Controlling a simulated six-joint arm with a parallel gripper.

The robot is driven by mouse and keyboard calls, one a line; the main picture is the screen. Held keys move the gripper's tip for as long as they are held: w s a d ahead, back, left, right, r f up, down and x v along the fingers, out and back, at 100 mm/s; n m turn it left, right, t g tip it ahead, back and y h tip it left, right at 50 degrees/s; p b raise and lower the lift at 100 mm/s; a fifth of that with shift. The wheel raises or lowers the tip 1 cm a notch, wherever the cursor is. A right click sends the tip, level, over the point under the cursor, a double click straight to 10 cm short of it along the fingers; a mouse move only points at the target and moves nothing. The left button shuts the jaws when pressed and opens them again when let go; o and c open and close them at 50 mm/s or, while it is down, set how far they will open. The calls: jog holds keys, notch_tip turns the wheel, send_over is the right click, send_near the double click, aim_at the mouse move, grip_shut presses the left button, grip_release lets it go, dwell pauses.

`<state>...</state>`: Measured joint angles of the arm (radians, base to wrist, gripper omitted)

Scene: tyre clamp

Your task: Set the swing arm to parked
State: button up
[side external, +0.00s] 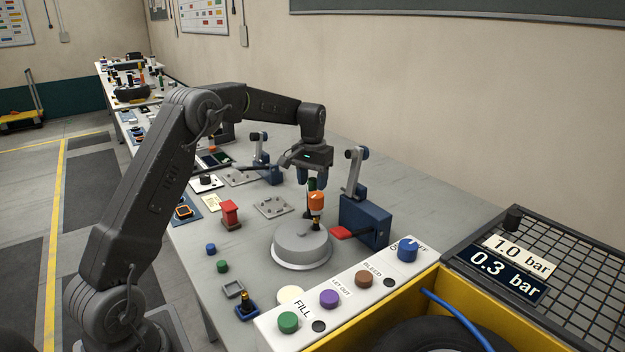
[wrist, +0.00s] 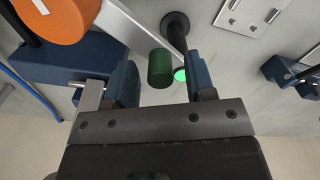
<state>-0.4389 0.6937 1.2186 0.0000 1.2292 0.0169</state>
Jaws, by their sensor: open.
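A pale grey bar (wrist: 125,25), apparently the swing arm, runs from the upper left toward this knob. The green knob (side external: 311,184) also shows below the fingers in the side view. A dark post (wrist: 178,42) with a round foot stands by the right finger. Which marked position the arm is at cannot be told.
An orange cylinder (side external: 316,200) stands close below my gripper. A button panel (side external: 330,297) lies in front. Another blue bracket (side external: 271,172) stands behind.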

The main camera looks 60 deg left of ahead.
grip_shut()
dwell(0.4)
dwell(0.4)
jog(key=m, duration=0.1)
jog(key=s+m, duration=0.1)
jog(key=m, duration=0.1)
jog(key=shift+a+r+m, duration=0.1)
jog(key=shift+a+m, duration=0.2)
jog(key=shift+a, duration=0.1)
jog(key=shift+s+a+m, duration=0.1)
jog(key=shift+a+m, duration=0.4)
jog(key=shift+m, duration=1.2)
jog(key=shift+s+a+m, duration=0.15)
jog(key=shift+a+m, duration=0.3)
jog(key=shift+m, duration=1.25)
jog(key=shift+s+a+m, duration=0.1)
jog(key=shift+a+m, duration=0.4)
jog(key=shift+m, duration=1.2)
